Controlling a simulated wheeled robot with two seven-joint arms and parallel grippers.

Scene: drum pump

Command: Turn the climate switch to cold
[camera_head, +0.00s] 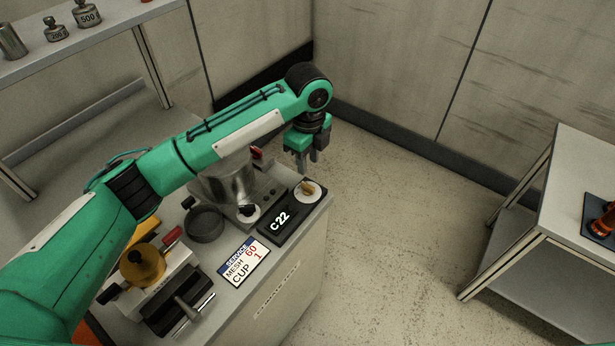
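The climate switch looks like the brass-coloured knob (308,188) on a round white dial, at the right end of a black unit whose display (280,222) reads "C22". The unit sits at the right edge of a grey cabinet top. The dial's markings are too small to read. My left gripper (307,163) hangs fingers down, a little above and behind the knob in the picture, apart from it. Its two fingers look parted with nothing between them. My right gripper is not in view.
A shelf with weights (87,13) is upper left. A side table (585,185) stands right; floor between is clear.

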